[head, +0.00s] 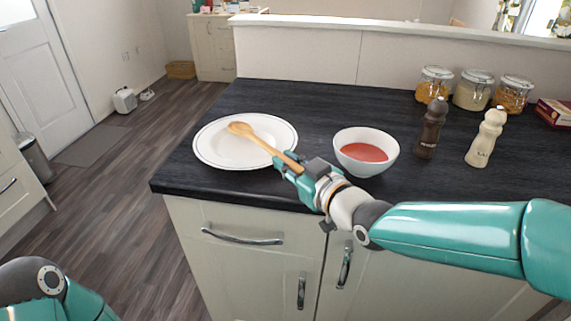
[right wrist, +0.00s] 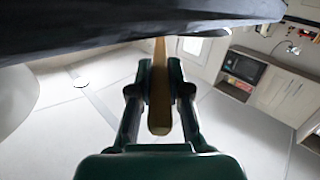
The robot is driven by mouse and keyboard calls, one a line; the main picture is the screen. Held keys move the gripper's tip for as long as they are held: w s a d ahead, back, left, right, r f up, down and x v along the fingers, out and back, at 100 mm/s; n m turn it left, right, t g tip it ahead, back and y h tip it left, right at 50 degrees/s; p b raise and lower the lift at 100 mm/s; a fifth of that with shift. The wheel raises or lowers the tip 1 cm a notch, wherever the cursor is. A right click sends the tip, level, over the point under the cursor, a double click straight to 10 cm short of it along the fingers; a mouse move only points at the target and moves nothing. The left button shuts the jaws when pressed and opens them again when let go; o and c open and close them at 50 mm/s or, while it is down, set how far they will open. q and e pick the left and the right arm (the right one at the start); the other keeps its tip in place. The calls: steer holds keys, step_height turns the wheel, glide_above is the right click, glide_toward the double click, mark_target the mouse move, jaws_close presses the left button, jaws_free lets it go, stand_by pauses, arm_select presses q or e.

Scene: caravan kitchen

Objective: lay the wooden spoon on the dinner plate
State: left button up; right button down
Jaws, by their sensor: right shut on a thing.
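The wooden spoon (head: 262,143) has its bowl end over the white dinner plate (head: 213,155) in the head view. Its handle slants down to the right, across the plate's near right rim. My right gripper (head: 289,164) is shut on the handle near its end, beside the plate at the counter's front. In the right wrist view the handle (right wrist: 159,118) runs between the two fingers (right wrist: 160,90). I cannot tell whether the spoon touches the plate. Part of my left arm shows at the lower left, but its gripper is out of view.
A white bowl of red soup (head: 366,152) stands just right of my right gripper. A dark mill (head: 431,128) and a cream mill (head: 486,138) stand further right, with jars (head: 474,90) behind. The dark counter (head: 300,105) is clear behind the plate and bowl.

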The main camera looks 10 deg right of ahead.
arm_select(q)
steer(key=shift+f, duration=0.3)
arm_select(e)
steer(key=shift+f, duration=0.2)
steer(key=c, duration=1)
jaws_free()
steer(key=shift+c, duration=0.2)
steer(key=v, duration=1.2)
arm_select(q)
steer(key=shift+s, duration=0.1)
arm_select(e)
steer(key=shift+f, duration=0.1)
